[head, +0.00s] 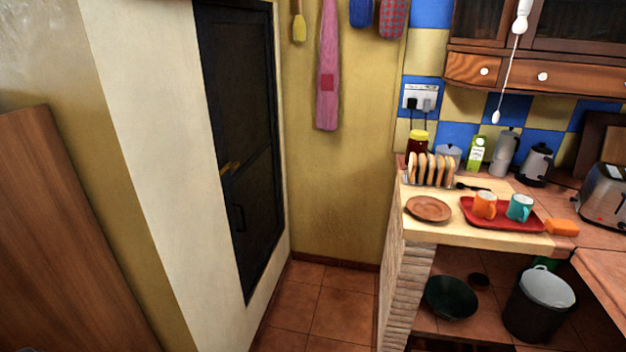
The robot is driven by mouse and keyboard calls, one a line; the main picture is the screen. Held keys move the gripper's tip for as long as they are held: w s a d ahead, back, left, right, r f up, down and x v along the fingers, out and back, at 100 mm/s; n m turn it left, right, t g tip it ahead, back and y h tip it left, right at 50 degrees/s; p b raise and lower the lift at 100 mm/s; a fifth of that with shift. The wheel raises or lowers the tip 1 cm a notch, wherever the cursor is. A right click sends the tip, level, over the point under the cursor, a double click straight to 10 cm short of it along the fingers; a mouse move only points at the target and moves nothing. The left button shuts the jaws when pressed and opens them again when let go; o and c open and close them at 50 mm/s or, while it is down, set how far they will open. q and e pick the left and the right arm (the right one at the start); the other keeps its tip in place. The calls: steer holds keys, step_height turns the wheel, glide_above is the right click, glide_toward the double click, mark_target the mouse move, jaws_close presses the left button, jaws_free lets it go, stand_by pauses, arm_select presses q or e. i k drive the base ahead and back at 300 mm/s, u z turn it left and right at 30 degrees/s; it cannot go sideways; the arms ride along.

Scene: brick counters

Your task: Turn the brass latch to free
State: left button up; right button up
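The small brass latch (230,167) is on the dark door (240,100), at about the middle of its height. It looks like a short yellowish bar, slightly tilted; it is too small to tell which way it is turned. A dark handle (238,218) sits below it on the same door. The door appears closed in the cream wall. Neither of my grippers is in view.
A brick counter (470,235) on the right holds a toast rack (430,170), a brown plate (429,208) and a red tray (480,222) with two mugs. A wooden panel (60,230) stands at the left. The tiled floor (325,300) between door and counter is clear.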

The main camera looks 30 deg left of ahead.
mark_target(233, 167)
steer(key=z, duration=0.5)
steer(key=i, duration=1.05)
steer(key=u, duration=0.5)
